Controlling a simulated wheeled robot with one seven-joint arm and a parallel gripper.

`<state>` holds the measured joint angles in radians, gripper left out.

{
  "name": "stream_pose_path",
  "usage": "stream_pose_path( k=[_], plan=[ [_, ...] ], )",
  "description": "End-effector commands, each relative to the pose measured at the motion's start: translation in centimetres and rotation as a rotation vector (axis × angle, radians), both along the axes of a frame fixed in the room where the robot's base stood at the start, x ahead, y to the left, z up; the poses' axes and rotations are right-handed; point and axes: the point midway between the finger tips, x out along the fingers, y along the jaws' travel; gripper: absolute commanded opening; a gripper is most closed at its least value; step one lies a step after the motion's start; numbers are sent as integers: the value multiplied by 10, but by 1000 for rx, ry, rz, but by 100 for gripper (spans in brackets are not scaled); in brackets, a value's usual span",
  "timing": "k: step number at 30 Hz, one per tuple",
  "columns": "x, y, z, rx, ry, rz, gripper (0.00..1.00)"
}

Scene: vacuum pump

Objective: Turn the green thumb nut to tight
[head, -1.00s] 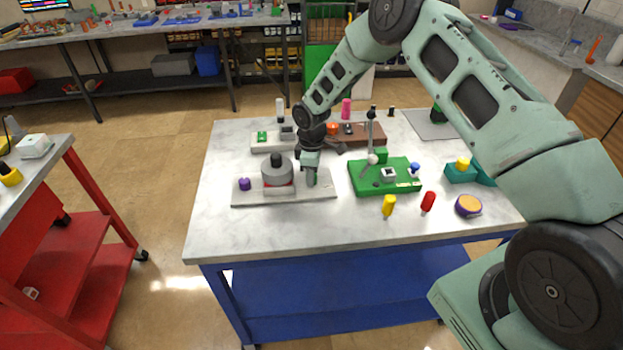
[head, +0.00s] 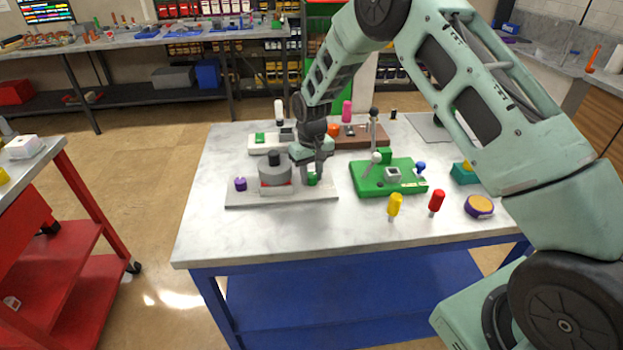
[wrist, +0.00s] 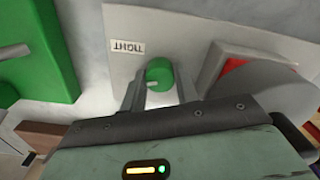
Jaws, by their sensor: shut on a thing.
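The green thumb nut (head: 312,180) stands on the pale base plate (head: 250,200), to the right of the grey round pump body (head: 275,173). My gripper (head: 311,175) points down at the nut, and its jaws are shut on it. In the wrist view the nut (wrist: 159,72) sits between the two finger ends (wrist: 159,88), one on each side. A pale pointer mark (wrist: 153,84) shows on the nut. A "TIGHT" label (wrist: 127,47) reads upside down on the plate to the upper left, and the pointer mark does not face it.
A purple knob (head: 240,184) is at the plate's left end. A green board (head: 385,188) with upright levers stands close on the right. A white panel and a brown block (head: 370,137) lie behind. Yellow and red-handled tools (head: 436,202) stand front right. The table's front left is clear.

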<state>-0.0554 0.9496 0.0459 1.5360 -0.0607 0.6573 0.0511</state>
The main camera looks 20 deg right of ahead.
Motion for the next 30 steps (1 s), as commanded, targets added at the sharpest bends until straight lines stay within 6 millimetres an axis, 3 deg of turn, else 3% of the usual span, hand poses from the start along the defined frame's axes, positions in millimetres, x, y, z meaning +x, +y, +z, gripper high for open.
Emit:
stream_pose_path(
  k=[18,30],
  plan=[
    [1,0,0,0,-2,-574,7],
    [1,0,1,0,-1,-820,7]
  ],
)
